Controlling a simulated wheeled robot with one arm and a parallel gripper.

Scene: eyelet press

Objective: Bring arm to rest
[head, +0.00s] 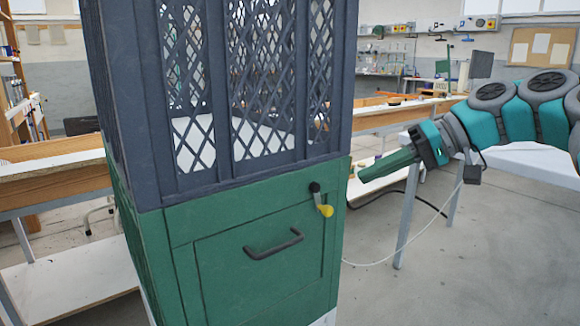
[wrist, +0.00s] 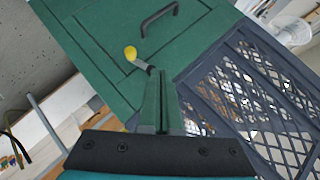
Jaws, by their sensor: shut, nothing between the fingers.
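My arm (head: 515,110) reaches in from the right edge in the head view. My gripper (head: 362,178) is shut and empty, its green fingers pointing left toward the right side of the press cabinet. In the wrist view, the fingers of my gripper (wrist: 162,105) lie together and point at the green cabinet front. A lever with a yellow knob (head: 325,210) sits at the upper right of that front; it also shows in the wrist view (wrist: 131,53), just beyond the fingertips. I cannot tell whether the fingertips touch the cabinet or lever.
The green cabinet (head: 220,285) has a door with a dark handle (head: 273,244) and a dark mesh guard (head: 150,130) above. Wooden benches (head: 55,185) stand behind. A white-topped table (head: 530,160) stands under my arm. The floor at lower right is clear (head: 480,270).

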